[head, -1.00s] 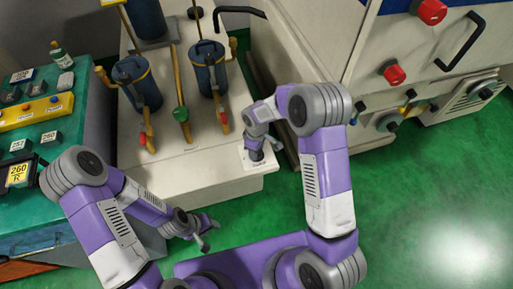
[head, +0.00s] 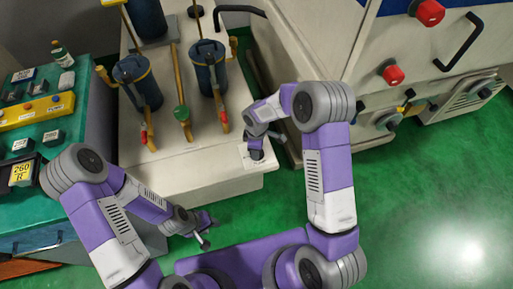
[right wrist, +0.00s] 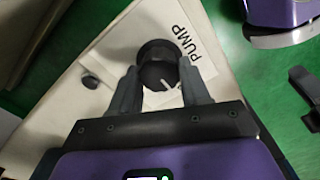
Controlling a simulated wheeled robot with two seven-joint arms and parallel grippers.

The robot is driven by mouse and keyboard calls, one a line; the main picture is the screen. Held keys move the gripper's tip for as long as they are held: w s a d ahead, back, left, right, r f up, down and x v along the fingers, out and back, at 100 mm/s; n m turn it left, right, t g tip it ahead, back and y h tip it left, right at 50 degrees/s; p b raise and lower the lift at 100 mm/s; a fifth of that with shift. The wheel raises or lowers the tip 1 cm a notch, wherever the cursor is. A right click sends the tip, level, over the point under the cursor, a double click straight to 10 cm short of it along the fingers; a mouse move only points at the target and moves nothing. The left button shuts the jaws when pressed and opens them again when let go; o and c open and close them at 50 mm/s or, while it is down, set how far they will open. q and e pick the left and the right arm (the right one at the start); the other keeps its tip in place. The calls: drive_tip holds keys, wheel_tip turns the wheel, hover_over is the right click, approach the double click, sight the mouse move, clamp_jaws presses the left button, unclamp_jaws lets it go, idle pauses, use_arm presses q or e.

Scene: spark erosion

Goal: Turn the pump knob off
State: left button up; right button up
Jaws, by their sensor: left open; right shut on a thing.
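The pump knob (right wrist: 158,66) is a round black knob with a white pointer line, on a white plate marked PUMP (right wrist: 185,40) in the right wrist view. The pointer line points toward the lower right of that view. My right gripper (right wrist: 160,82) is shut on the knob, one finger on each side. In the head view the right gripper (head: 256,150) reaches down onto the knob at the front corner of the pale cabinet. My left gripper (head: 207,232) is open and empty over the green floor, in front of the cabinet.
A green bench (head: 70,125) with boxes stands left. A machine with red knobs (head: 393,74) stands right. Green floor (head: 420,200) is clear at right.

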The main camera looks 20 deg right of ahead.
drive_tip(key=o, duration=1.1)
drive_tip(key=shift+c, duration=0.2)
wheel_tip(320, 180, up, 8)
drive_tip(key=shift+f+p, duration=0.2)
drive_tip(key=shift+p, duration=0.8)
